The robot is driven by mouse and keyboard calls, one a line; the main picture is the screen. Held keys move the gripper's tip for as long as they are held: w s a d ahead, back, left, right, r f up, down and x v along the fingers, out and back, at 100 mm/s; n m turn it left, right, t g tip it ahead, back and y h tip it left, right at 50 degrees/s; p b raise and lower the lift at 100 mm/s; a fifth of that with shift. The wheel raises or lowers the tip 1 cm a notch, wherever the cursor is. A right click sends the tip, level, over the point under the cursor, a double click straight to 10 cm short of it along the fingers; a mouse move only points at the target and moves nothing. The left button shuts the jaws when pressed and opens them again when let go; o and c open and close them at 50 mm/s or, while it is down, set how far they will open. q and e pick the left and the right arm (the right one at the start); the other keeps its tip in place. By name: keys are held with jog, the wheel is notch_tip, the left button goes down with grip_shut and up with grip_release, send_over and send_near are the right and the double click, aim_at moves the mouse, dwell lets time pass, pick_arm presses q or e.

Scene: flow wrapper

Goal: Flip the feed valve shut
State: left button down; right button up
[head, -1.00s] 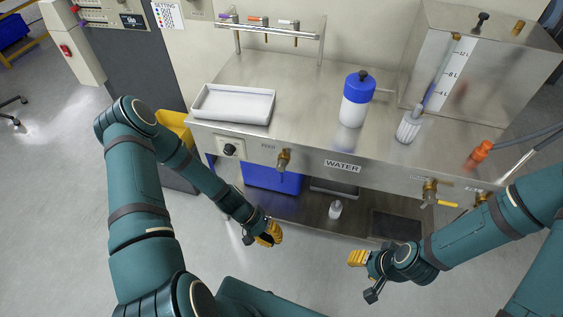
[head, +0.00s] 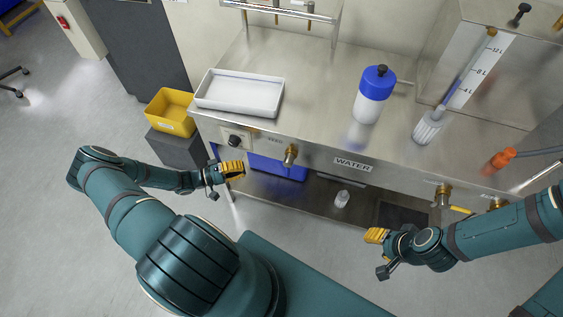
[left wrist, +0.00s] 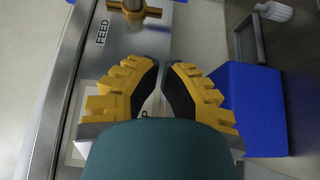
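The feed valve (head: 290,155) is a brass tap on the front face of the steel bench, beside the FEED label. It also shows at the top of the left wrist view (left wrist: 135,10), partly cut off by the edge, so its lever position is unclear. My left gripper (head: 238,170) is in front of the bench, left of and slightly below the valve, apart from it. In the left wrist view its yellow fingers (left wrist: 160,70) have their tips almost together, with nothing held. My right gripper (head: 372,236) hangs in front of the bench, lower right, away from the valve; its finger gap is unclear.
A black knob (head: 234,141) is on the front panel left of the valve. A blue bin (head: 278,168) and a small bottle (head: 342,198) are below. A white tray (head: 240,93) and a blue-white bottle (head: 373,94) stand on top. Another brass tap (head: 442,195) is at right.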

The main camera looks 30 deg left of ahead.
aim_at(289, 166)
pick_arm(q)
jog(key=shift+d, duration=0.15)
jog(key=s+d+x, duration=0.1)
jog(key=d+x, duration=0.1)
jog(key=x, duration=1)
jog(key=shift+s+d, duration=0.15)
jog(key=shift+d, duration=0.1)
pick_arm(e)
jog(key=shift+f, duration=0.2)
